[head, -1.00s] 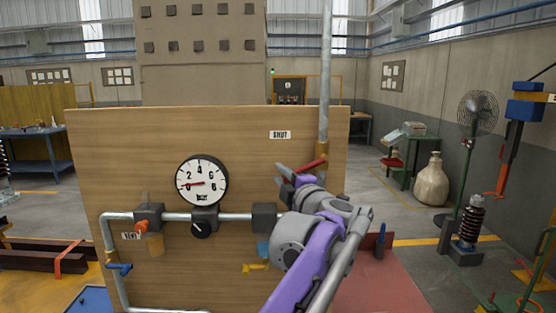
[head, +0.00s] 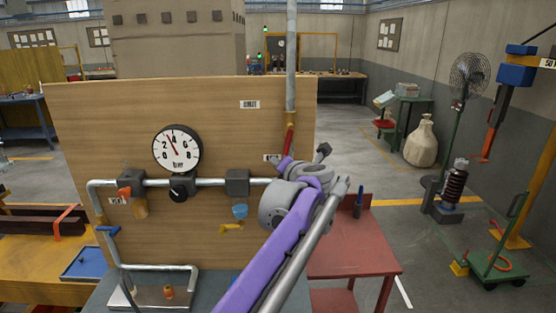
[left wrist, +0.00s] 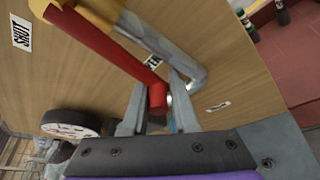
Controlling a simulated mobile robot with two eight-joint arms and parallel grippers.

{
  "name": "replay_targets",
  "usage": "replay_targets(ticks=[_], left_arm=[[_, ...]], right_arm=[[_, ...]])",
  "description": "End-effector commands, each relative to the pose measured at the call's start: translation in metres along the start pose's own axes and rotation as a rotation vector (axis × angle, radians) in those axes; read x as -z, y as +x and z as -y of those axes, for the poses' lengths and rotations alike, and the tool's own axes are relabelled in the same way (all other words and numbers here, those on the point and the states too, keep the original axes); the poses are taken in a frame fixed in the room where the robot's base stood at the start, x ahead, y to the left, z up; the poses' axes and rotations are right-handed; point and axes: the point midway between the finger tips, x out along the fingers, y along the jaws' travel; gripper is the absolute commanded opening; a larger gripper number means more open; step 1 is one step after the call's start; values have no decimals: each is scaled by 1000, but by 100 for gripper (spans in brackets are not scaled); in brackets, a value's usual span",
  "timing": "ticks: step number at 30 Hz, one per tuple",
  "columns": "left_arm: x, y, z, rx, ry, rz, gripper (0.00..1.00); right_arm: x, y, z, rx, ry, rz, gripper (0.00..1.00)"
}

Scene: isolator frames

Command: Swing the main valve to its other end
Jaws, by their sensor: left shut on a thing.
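The main valve's red lever (head: 288,140) hangs nearly straight down from its brass body (head: 290,116) on the vertical pipe, at the right side of the wooden panel. My left gripper (head: 285,165) is at the lever's lower end. In the left wrist view, the lever (left wrist: 110,50) runs down to its free end between the fingers of my left gripper (left wrist: 158,88), which is shut on it. The SHUT label (head: 250,104) is left of the lever. Another label (head: 270,158) is partly hidden behind the gripper. My right gripper is not in view.
A gauge (head: 177,148) on the panel has its needle between 2 and 4. Below it runs a horizontal pipe (head: 210,182) with an orange handle (head: 124,192), a black knob (head: 181,194) and a yellow handle (head: 231,228). A red table (head: 350,250) stands right of the panel.

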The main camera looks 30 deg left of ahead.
Motion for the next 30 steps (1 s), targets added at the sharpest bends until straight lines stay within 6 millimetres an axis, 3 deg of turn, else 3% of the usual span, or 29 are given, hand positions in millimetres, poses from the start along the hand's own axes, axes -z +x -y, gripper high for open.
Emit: replay_targets(ticks=[12,29,30], left_arm=[[-13,-4,11,69,-163,9,0],[-14,-4,12,76,-183,8,0],[-14,-4,12,76,-183,8,34]], right_arm=[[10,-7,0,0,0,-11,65],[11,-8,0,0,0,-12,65],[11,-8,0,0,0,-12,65]])
